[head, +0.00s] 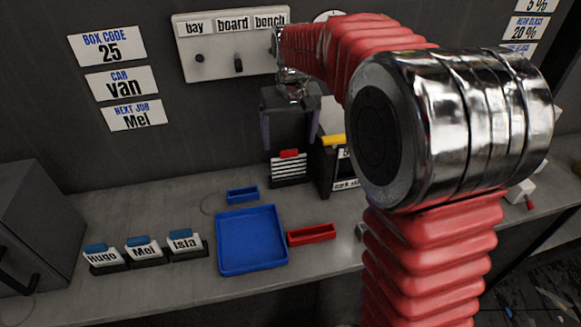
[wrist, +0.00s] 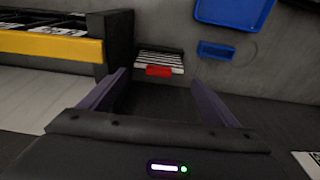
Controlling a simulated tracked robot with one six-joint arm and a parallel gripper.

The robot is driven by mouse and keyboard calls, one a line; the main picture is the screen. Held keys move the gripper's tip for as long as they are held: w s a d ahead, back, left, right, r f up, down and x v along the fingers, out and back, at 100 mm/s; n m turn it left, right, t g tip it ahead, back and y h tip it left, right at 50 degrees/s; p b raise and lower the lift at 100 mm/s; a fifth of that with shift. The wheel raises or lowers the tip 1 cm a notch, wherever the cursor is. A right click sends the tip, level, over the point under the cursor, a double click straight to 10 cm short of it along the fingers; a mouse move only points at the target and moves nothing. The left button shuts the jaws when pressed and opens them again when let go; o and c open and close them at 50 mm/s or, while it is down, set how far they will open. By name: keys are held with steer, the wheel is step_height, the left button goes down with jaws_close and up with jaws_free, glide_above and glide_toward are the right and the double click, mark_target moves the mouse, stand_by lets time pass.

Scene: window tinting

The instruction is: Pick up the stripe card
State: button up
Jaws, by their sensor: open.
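The stripe card (head: 290,171) has black and white stripes and a red tab on its upper edge. It stands at the back of the bench in a dark holder. In the wrist view the stripe card (wrist: 160,60) shows ahead, between the lines of my two fingers. My gripper (head: 290,136) is open and empty, above the card in the head view. In the wrist view my gripper (wrist: 160,79) has its purple-grey fingers spread wide, apart from the card. The card's lower part is hard to make out.
A dark box with a yellow edge (wrist: 50,46) stands close beside the card. A blue tray (head: 251,262), a small blue tray (head: 242,195) and a red tray (head: 311,234) lie in front. Name cards, including Mel (head: 144,251), stand at left. A switch board (head: 215,65) hangs behind.

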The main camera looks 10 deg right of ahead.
mark_target(289, 151)
steer(key=shift+w+f, duration=0.2)
steer(key=shift+f, duration=1.15)
steer(key=shift+w+f, duration=0.2)
steer(key=shift+f, duration=1.1)
steer(key=shift+w+d+f, duration=0.1)
steer(key=shift+w+f, duration=0.15)
steer(key=shift+f, duration=1.05)
steer(key=shift+w+f, duration=0.2)
steer(key=shift+f, duration=1.05)
steer(key=shift+c, duration=0.2)
steer(key=c, duration=0.6)
